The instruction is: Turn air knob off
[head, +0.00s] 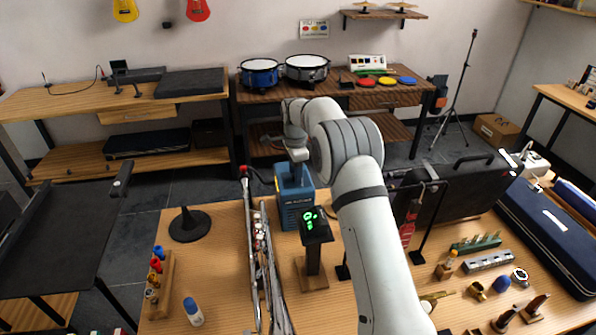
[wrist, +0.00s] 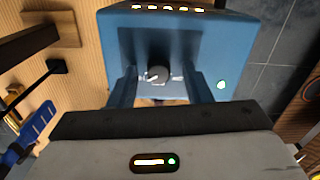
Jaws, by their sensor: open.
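The air knob (wrist: 157,75) is a small dark round knob with a white pointer mark, on a recessed face of a blue box (wrist: 220,40). Pale marks show to either side of it. In the head view the blue box (head: 296,212) stands on the wooden table, behind the small stand with the green display. My gripper (wrist: 160,84) is open, with one blue finger on each side of the knob and a gap to it on both sides. In the head view my gripper (head: 296,158) is over the box's top; the knob is hidden there.
Close by on the table (head: 225,265) are a stand with a green display (head: 315,228), a long metallic instrument (head: 262,255) and a black round-based stand (head: 190,225). A row of lit marks (wrist: 165,8) crosses the box.

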